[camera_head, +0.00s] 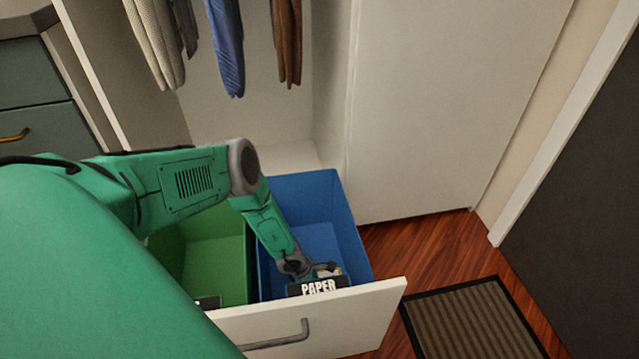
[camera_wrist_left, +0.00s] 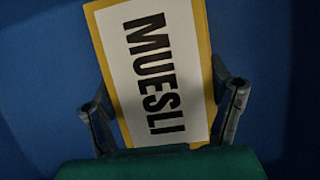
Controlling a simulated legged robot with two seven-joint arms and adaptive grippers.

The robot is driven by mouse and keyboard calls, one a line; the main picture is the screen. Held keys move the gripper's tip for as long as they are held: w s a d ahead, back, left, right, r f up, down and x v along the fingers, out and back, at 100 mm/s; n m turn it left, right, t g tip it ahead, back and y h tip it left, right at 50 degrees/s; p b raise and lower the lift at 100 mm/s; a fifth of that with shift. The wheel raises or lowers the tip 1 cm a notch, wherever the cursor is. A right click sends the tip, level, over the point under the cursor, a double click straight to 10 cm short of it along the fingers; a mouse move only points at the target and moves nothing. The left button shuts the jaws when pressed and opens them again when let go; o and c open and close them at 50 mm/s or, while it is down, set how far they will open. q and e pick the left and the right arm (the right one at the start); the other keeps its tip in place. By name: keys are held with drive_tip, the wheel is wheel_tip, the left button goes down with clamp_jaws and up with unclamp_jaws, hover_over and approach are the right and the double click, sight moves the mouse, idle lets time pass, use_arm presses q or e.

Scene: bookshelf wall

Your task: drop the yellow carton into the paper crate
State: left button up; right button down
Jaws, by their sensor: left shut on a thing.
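The paper crate (camera_head: 318,194) is the blue bin in the open drawer, with a black PAPER label (camera_head: 319,287) at its front. My left arm reaches down into it. My left gripper (camera_head: 318,270) is low in the crate, near its front wall and partly hidden behind the label. The yellow carton (camera_wrist_left: 156,70) has a white face reading MUESLI and sits between the two fingers of my left gripper (camera_wrist_left: 165,105), which is shut on it. Blue crate surface surrounds it in the wrist view. In the head view only a small pale bit of the carton shows. My right gripper is not in view.
A green bin (camera_head: 215,262) stands left of the paper crate in the same drawer. The white drawer front (camera_head: 365,310) has a grey handle (camera_head: 280,338). Clothes (camera_head: 225,45) hang above. A striped mat (camera_head: 470,322) lies on the wooden floor at the right.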

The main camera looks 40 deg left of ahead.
use_arm(q)
drive_tip(key=o, duration=1.2)
drive_tip(key=shift+o, duration=0.2)
drive_tip(key=shift+w+r, duration=0.1)
drive_tip(key=shift+r, duration=0.35)
drive_tip(key=p+v, duration=0.9)
drive_tip(key=v, duration=0.2)
drive_tip(key=shift+r, duration=0.15)
drive_tip(key=shift+s+a+r+p, duration=0.15)
drive_tip(key=shift+s+r+p, duration=0.1)
drive_tip(key=shift+r+p, duration=0.25)
